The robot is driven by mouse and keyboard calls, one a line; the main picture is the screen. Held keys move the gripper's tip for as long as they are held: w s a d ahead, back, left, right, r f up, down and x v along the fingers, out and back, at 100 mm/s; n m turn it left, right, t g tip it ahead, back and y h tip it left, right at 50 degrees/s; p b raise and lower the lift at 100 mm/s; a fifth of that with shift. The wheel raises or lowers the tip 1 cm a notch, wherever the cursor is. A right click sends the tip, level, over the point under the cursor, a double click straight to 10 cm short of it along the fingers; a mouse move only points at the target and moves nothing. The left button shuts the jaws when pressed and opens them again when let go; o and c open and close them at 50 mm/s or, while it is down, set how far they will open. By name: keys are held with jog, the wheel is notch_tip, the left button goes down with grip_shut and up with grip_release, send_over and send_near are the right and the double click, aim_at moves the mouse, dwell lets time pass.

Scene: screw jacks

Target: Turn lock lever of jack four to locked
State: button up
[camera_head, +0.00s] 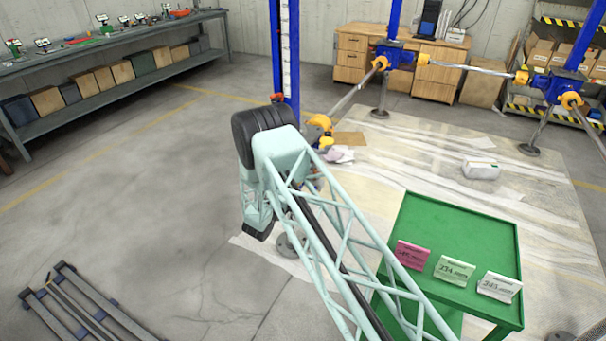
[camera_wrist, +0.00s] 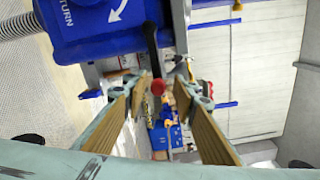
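In the wrist view, a blue jack housing (camera_wrist: 105,25) with a white arrow and the lettering "TURN" fills the upper left. A dark lever (camera_wrist: 151,50) with a red knob (camera_wrist: 157,87) comes down from it. My gripper (camera_wrist: 160,84) is open, its two tan-padded fingers on either side of the knob, with visible gaps. In the head view, my arm covers the lower part of the nearest jack, whose blue column (camera_head: 285,55) rises behind it; my gripper is hidden there. I cannot read a jack number.
Other blue jacks (camera_head: 395,55) (camera_head: 565,85) stand at the back, joined by metal shafts. A green table (camera_head: 460,230) with several coloured cards stands right of my arm. A long workbench (camera_head: 110,45) lines the left wall. Dark rails (camera_head: 85,305) lie at lower left; the left floor is mostly clear.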

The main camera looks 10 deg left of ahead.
jog(key=shift+s, duration=0.15)
jog(key=v, duration=1.1)
jog(key=shift+s, duration=0.35)
jog(key=shift+a, duration=0.2)
